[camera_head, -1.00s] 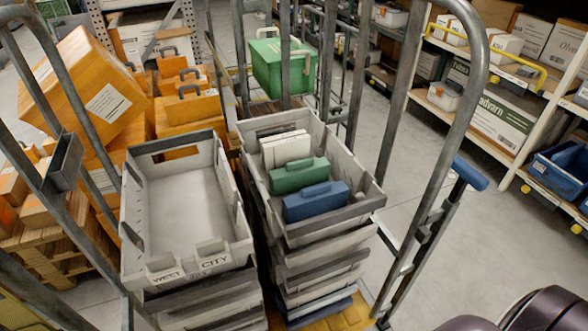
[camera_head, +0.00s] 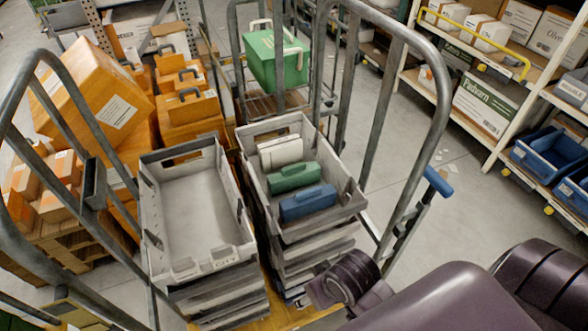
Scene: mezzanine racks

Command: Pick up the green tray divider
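The green tray divider (camera_head: 293,177) sits in the right-hand grey tray (camera_head: 347,207), on top of a stack. It lies between a white divider (camera_head: 280,152) behind it and a blue divider (camera_head: 308,203) in front of it. My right arm comes in from the lower right, and its dark end (camera_head: 345,280) is low in front of the right stack, below the tray rim and apart from the green divider. Its fingers cannot be made out. My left gripper is not in view.
An empty grey tray (camera_head: 157,240) tops the left stack. Metal cart rails (camera_head: 436,120) rise around both stacks. Orange cases (camera_head: 190,107) stand behind left, a green box (camera_head: 274,62) behind, and shelving (camera_head: 495,150) at right.

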